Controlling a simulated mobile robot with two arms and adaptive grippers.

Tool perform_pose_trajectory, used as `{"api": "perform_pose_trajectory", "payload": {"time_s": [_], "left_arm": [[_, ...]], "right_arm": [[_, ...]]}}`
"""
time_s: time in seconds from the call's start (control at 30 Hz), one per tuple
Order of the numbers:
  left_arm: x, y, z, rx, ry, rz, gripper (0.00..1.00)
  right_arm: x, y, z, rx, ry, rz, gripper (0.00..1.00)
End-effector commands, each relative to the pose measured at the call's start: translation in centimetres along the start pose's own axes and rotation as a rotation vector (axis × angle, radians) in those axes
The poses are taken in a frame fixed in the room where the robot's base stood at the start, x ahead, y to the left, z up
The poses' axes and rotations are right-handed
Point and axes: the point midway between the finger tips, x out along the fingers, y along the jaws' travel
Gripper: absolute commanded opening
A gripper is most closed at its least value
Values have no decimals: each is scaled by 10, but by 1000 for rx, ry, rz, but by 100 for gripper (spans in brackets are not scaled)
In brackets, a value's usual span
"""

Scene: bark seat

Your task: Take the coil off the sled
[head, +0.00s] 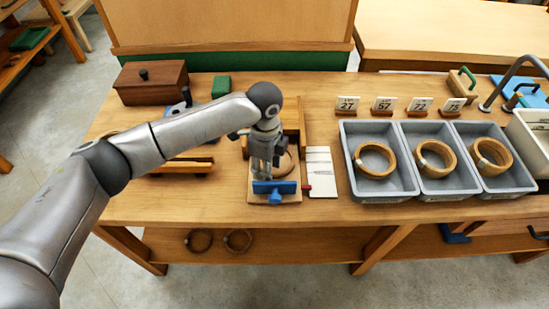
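The sled (258,198) is a light wooden board on the bench with raised wooden sides and a blue handled piece (273,188) across its front. A tan wooden coil (285,165) lies on it, partly hidden behind my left gripper. My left gripper (263,171) points down over the sled, at the left part of the coil. Its fingers overlap the coil in this view, so I cannot tell whether they are open or closed on it. My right gripper is not in view.
Three grey trays (383,193) at the right hold tan coils, with number cards (384,104) behind them. A white paper card (320,172) lies right of the sled. A brown lidded box (150,84) and a green block (221,87) stand at the back left. Bare bench shows front left.

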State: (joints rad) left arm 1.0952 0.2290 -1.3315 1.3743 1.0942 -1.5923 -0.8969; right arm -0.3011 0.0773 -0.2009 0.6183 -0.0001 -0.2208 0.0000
Motion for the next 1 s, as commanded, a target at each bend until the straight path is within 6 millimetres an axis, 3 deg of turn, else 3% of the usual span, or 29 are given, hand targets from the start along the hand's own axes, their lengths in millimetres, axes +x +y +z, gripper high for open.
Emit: {"api": "perform_pose_trajectory", "payload": {"time_s": [0.1,0.37,0.67,1.0], "left_arm": [[12,0,0,0,0,1,37],[15,0,0,1,0,-1,37],[14,0,0,1,0,-1,0],[13,0,0,1,0,-1,0]], "right_arm": [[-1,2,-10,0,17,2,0],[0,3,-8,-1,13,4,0],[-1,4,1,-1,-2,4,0],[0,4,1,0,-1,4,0]]}}
